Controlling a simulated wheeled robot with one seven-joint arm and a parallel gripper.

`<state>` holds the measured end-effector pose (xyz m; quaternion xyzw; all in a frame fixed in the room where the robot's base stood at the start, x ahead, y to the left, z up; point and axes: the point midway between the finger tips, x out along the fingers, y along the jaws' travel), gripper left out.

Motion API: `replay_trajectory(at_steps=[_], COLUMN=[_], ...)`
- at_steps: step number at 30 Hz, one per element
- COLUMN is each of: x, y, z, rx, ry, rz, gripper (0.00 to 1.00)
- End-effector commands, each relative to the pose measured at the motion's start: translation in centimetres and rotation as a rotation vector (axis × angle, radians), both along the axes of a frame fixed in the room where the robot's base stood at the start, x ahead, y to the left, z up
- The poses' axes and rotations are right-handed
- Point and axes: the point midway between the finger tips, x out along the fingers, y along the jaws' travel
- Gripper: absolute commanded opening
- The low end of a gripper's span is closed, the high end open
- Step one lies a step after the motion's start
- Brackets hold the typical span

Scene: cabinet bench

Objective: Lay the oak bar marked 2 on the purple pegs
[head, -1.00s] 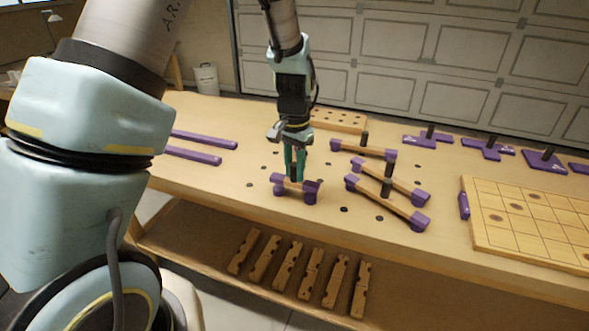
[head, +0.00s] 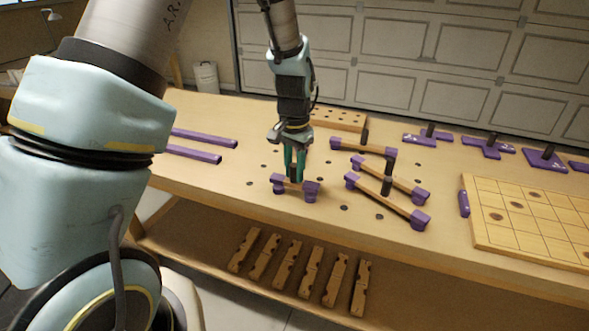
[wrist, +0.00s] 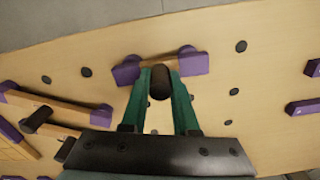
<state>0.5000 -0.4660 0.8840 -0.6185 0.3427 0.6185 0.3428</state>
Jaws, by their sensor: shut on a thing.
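A short oak bar (head: 291,186) lies between two purple end blocks (head: 311,190) near the bench's front edge. My gripper (head: 294,175) points down over its middle, shut on a dark upright knob. The wrist view shows the knob (wrist: 160,84) between the green fingers, with a purple block (wrist: 126,71) on each side of the oak. The other oak bars with purple ends, a back one (head: 364,148), a middle one (head: 392,180) and a front one (head: 385,201), lie to the right. I cannot read a number on any bar.
Purple stands (head: 486,148) with dark posts line the back right. A gridded wooden board (head: 535,215) lies at the right. Two purple strips (head: 193,154) lie at the left. Several notched wooden pieces (head: 288,265) rest on the lower shelf. A drilled block (head: 339,119) is behind the gripper.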

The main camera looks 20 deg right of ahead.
Motion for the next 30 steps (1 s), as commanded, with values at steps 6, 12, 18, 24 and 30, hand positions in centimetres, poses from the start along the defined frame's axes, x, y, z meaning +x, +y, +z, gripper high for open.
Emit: replay_trajectory(at_steps=[6, 12, 18, 24, 30], x=[0.0, 0.0, 0.0, 0.0, 0.0], y=[0.0, 0.0, 0.0, 0.0, 0.0], z=[0.0, 0.0, -0.4, -1.0, -1.0], rx=[0.0, 0.0, 0.0, 0.0, 0.001], ry=[0.0, 0.0, 0.0, 0.001, 0.001], rz=[0.0, 0.0, 0.0, 0.001, 0.0], gripper=[0.0, 0.0, 0.0, 0.0, 0.0])
